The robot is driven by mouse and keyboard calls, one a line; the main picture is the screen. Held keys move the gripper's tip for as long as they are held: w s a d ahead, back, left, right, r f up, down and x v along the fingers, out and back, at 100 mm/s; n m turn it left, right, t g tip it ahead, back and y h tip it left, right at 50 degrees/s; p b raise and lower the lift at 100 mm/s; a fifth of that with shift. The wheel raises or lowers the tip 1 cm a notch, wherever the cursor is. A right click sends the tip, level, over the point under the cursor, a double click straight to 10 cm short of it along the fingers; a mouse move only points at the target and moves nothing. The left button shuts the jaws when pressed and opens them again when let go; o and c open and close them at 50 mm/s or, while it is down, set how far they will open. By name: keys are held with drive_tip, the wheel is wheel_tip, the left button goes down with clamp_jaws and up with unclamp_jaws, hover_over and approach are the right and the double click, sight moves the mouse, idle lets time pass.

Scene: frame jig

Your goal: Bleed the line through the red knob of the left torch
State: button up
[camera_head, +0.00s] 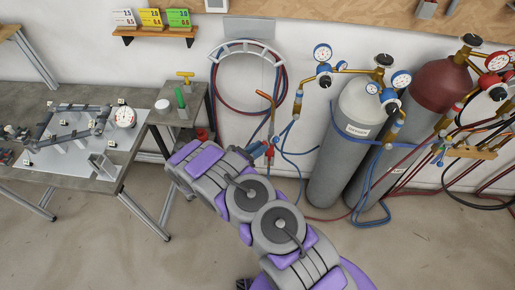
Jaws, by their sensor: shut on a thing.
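The left torch (272,112) hangs on the wall side in the middle of the view, with a copper-coloured bent tube pointing up. Its red knob (270,152) and a blue part sit low on its body, small and partly hidden. My gripper (250,153) is at the torch's lower end, mostly behind my own purple and grey arm. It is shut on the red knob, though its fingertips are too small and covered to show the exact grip. A second torch (291,122), with brass and blue parts, hangs just to the right.
Grey (350,135) and maroon-topped (440,85) gas cylinders with gauges stand at the right. Blue and red hoses loop on a wall rack (247,47) and trail to the floor. A workbench (75,95) with a frame jig stands at the left. The near floor is open.

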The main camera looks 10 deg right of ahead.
drive_tip(key=shift+d, duration=0.4)
clamp_jaws()
drive_tip(key=shift+a, duration=0.1)
drive_tip(key=shift+m, duration=0.3)
drive_tip(key=shift+s+f+m+b, duration=0.1)
drive_tip(key=shift+m+b, duration=1.7)
drive_tip(key=shift+m, duration=1.55)
drive_tip(key=shift+s+f+m+b, duration=0.1)
drive_tip(key=shift+m+b, duration=1.75)
drive_tip(key=shift+m, duration=1.55)
drive_tip(key=shift+s+f+m+b, duration=0.1)
drive_tip(key=shift+m+b, duration=1.7)
drive_tip(key=shift+m, duration=1.55)
